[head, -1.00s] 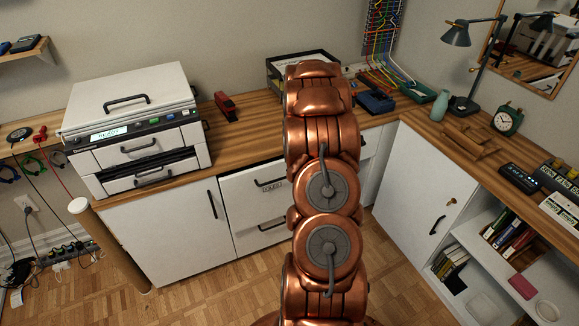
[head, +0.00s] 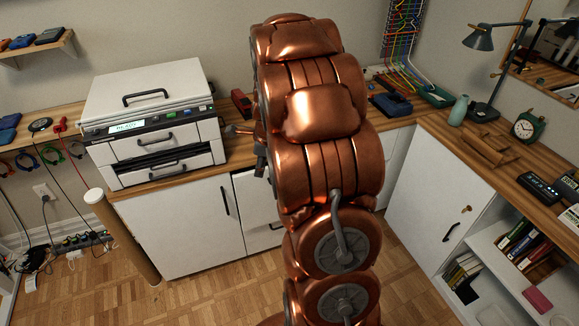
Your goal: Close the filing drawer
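The white filing drawer unit (head: 250,204) is under the wooden desk, beside the white cabinet door. My copper arm covers most of it. Only a strip of its left side and part of a dark lower handle (head: 277,226) show. I cannot tell how far the filing drawer stands open. Part of my gripper (head: 242,131) shows at the left edge of the arm, in front of the desk edge and above the drawer unit. The rest of it is hidden behind the arm, so its opening cannot be seen.
A white printer-like machine (head: 155,125) stands on the desk at left. A cardboard-coloured post (head: 122,237) stands on the floor beside the cabinet. A right-hand cabinet (head: 432,205) and open shelves flank the arm. The wooden floor (head: 215,290) at front left is clear.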

